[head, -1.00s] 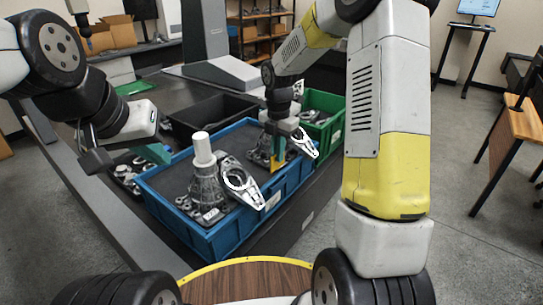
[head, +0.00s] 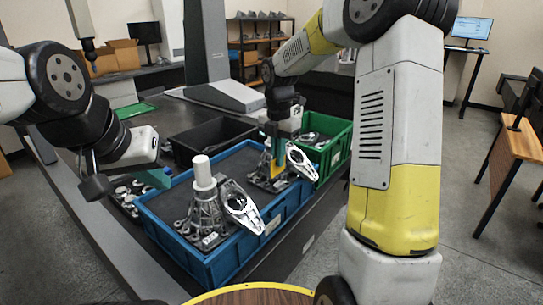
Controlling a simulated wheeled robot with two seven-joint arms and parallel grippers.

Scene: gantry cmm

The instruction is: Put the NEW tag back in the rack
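My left gripper (head: 156,178) hangs at the left, past the near-left side of the blue crate (head: 200,262). Only part of its teal fingers shows, so its opening is unclear. My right gripper (head: 275,160) points down over the far right part of the blue crate, close to a grey metal part (head: 266,180). A yellow strip (head: 279,160) shows at its teal fingers; I cannot tell whether it is held or part of the gripper. I cannot make out a tag marked NEW, nor tell which thing is its rack.
A grey casting with a white cylinder (head: 203,172) and a silver arm-shaped part (head: 241,207) stand in the blue crate. A black crate (head: 190,148) and a green crate (head: 337,150) adjoin it. A grey column (head: 206,50) rises behind.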

